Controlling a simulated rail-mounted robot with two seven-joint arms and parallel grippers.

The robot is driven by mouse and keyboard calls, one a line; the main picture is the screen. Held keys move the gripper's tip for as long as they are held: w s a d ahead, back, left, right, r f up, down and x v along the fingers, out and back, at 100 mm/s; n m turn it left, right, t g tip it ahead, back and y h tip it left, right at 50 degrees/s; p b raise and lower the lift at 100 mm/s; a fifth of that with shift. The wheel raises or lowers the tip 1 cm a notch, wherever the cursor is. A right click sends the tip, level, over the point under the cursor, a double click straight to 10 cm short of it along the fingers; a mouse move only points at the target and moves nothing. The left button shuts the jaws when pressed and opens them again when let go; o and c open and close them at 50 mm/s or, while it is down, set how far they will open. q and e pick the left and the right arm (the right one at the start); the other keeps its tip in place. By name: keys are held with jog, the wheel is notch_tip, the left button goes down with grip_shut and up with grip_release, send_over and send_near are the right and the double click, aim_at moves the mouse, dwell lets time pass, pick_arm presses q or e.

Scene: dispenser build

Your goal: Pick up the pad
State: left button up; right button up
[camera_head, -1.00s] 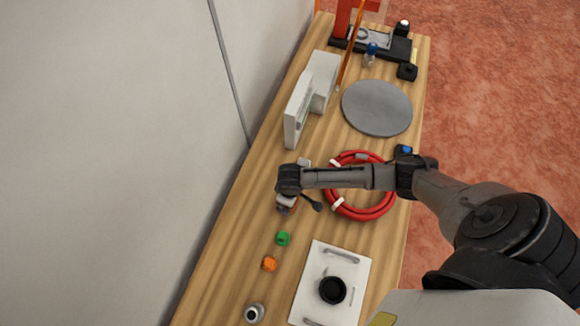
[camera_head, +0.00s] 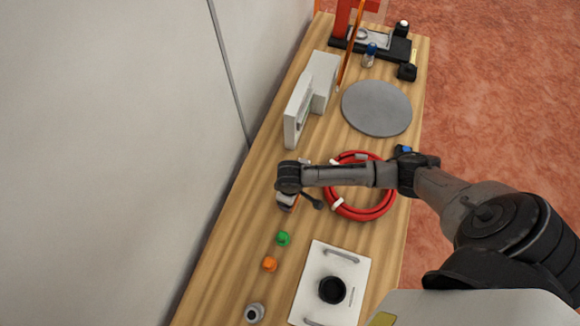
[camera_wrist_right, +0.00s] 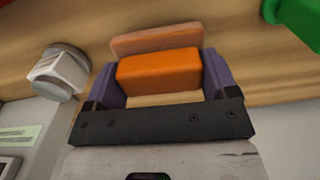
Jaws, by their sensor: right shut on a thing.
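The pad (camera_wrist_right: 158,70) is an orange block in the right wrist view, between the two purple fingers of my right gripper (camera_wrist_right: 160,82). The gripper is shut on it, with a finger against each side. A paler brownish-orange slab (camera_wrist_right: 156,38) shows just beyond the block; I cannot tell whether it is part of the pad. In the head view my right gripper (camera_head: 287,202) is over the wooden table, left of the red hose coil; the pad is mostly hidden there. My left gripper is not in view.
A green piece (camera_head: 283,239), an orange piece (camera_head: 270,264) and a grey cylinder (camera_head: 254,313) stand nearby. A white plate (camera_head: 312,273) with handles, the red coil (camera_head: 374,213), a grey disc (camera_head: 377,108) and a white box unit (camera_head: 296,112) crowd the table. The wall is close on the left.

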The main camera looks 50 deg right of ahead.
notch_tip(320, 180, up, 2)
jog(key=shift+r, duration=0.1)
jog(key=s+d+r, duration=0.1)
jog(key=s+r, duration=0.2)
jog(key=s, duration=0.2)
jog(key=s+d+r+p, duration=0.1)
jog(key=s+d+r, duration=0.1)
jog(key=s, duration=0.4)
jog(key=shift+d+r, duration=0.15)
jog(key=shift+r, duration=0.7)
jog(key=shift+s, duration=0.1)
